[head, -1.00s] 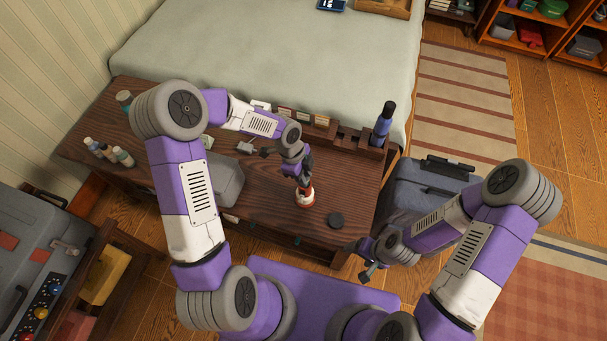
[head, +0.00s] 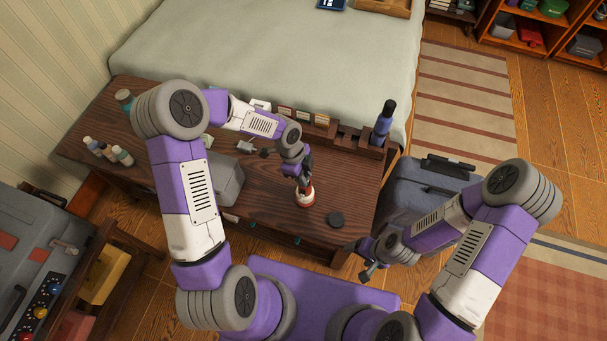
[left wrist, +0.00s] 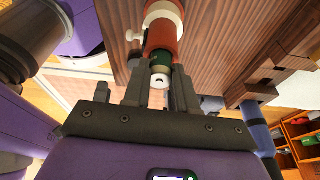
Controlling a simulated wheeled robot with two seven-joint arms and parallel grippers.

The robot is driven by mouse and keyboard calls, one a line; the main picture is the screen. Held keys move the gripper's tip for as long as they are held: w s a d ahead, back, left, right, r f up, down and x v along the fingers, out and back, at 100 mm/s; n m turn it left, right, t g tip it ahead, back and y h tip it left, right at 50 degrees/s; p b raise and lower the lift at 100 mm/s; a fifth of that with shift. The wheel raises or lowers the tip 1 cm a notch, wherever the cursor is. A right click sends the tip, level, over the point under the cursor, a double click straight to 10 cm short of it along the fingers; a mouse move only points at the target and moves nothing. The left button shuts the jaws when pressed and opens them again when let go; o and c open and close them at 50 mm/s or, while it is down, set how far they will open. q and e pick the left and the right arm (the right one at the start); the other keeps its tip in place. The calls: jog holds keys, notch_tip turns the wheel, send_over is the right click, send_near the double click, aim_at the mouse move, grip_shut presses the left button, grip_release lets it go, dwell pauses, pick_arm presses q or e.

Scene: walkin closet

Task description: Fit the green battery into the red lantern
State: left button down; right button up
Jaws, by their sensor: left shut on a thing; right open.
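The red lantern (head: 305,199) stands on the dark wooden desk, near its front edge. In the left wrist view its red body (left wrist: 161,38) and a white ring show beyond the fingers. My left gripper (head: 304,183) points down right above the lantern. It is shut on the green battery (left wrist: 160,60), whose pale end faces the wrist camera. The battery lines up with the lantern's open end and appears to be at or partly inside it; the depth cannot be told. My right gripper (head: 368,267) is open and empty, off the desk's front right.
A dark round disc (head: 336,219) lies right of the lantern. A grey box (head: 228,180) stands to the left, with small bottles (head: 108,150) farther left. A wooden rack (head: 345,139) with a blue bottle (head: 384,122) is at the back right.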

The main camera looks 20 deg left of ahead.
pick_arm(q)
jog(key=shift+f+b, duration=0.3)
jog(key=shift+f, duration=0.15)
jog(key=shift+c, duration=2.2)
grip_release()
notch_tip(320, 180, up, 8)
jog(key=p, duration=0.7)
